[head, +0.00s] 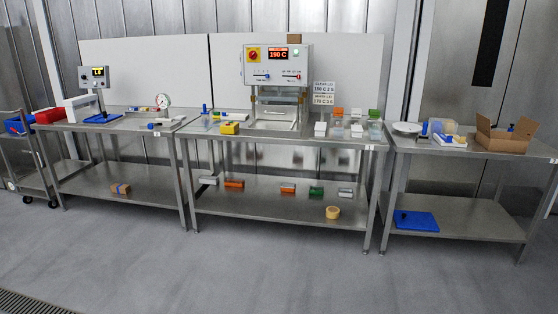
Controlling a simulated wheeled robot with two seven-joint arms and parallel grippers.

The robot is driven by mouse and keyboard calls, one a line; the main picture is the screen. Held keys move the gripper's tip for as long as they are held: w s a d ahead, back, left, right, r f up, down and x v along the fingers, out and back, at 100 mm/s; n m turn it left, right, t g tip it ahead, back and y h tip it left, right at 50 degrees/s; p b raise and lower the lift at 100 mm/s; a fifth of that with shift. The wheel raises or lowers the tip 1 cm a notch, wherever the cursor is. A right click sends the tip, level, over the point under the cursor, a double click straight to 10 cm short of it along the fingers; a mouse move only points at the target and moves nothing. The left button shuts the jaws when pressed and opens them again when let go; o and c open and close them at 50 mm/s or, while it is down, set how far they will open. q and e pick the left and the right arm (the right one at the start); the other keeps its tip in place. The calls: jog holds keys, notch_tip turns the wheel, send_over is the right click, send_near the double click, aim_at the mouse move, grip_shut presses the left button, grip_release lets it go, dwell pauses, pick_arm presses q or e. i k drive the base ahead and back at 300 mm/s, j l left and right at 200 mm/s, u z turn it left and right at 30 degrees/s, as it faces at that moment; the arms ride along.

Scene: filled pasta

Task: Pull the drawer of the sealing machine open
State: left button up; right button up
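The sealing machine (277,65) stands at the back of the middle steel table. It has a white control box with a red display reading 190 C, a yellow-and-red switch and several small controls. Below the box is a clear-looking chamber on posts. The drawer (271,125) shows as a pale framed tray low at the machine's front, with a thin handle-like bar at its front edge. How far it stands out is hard to tell at this distance. Neither of my grippers is in view.
The left table (140,127) holds a scale and gauge. The right table (467,150) holds an open carton (503,135). The floor (250,270) in front is clear.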

aim_at(278, 110)
jog(key=i, duration=2.95)
jog(key=i+z, duration=0.15)
jog(key=i, duration=0.4)
jog(key=i+j+z, duration=0.15)
jog(key=i, duration=0.35)
